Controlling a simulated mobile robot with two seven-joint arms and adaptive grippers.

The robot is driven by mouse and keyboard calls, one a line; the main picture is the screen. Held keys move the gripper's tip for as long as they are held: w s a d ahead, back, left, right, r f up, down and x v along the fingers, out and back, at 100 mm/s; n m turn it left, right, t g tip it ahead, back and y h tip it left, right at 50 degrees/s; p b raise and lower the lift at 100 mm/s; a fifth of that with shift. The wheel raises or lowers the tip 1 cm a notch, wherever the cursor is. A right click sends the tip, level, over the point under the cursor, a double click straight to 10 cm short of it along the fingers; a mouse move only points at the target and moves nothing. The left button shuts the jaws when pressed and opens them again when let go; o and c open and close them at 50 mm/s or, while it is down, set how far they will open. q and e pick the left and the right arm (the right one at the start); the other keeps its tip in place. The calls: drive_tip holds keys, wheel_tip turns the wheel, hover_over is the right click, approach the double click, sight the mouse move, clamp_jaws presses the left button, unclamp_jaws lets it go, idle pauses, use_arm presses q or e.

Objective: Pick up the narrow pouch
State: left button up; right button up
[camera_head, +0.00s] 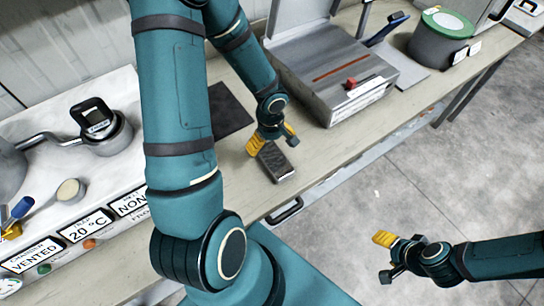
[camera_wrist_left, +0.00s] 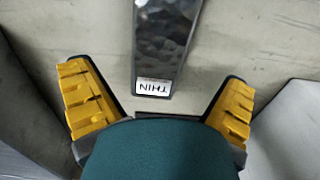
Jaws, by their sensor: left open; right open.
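The narrow pouch (camera_head: 276,163) is a dark, shiny strip lying on the pale bench near its front edge. In the left wrist view the pouch (camera_wrist_left: 164,45) runs upright from the top edge, with a white label reading THIN at its near end. My left gripper (camera_head: 273,141) is above the bench at the pouch's far end. Its yellow fingers are spread wide, one on each side of the pouch's line in the wrist view, and nothing is between them. My right gripper (camera_head: 384,257) is open and empty over the floor, away from the bench.
A grey metal box (camera_head: 330,75) with a red knob stands behind and right of the pouch. A dark flat mat (camera_head: 230,110) lies to its left. A pot with a green-rimmed lid (camera_head: 440,35) stands far right. A white panel with signs (camera_head: 90,225) is at left.

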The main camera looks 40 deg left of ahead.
sight(272, 154)
use_arm(q)
drive_tip(key=shift+d+f+b, duration=0.1)
drive_tip(key=shift+f+b, duration=0.55)
drive_tip(key=shift+f, duration=2.6)
drive_tip(key=shift+c, duration=0.3)
drive_tip(key=c, duration=1.1)
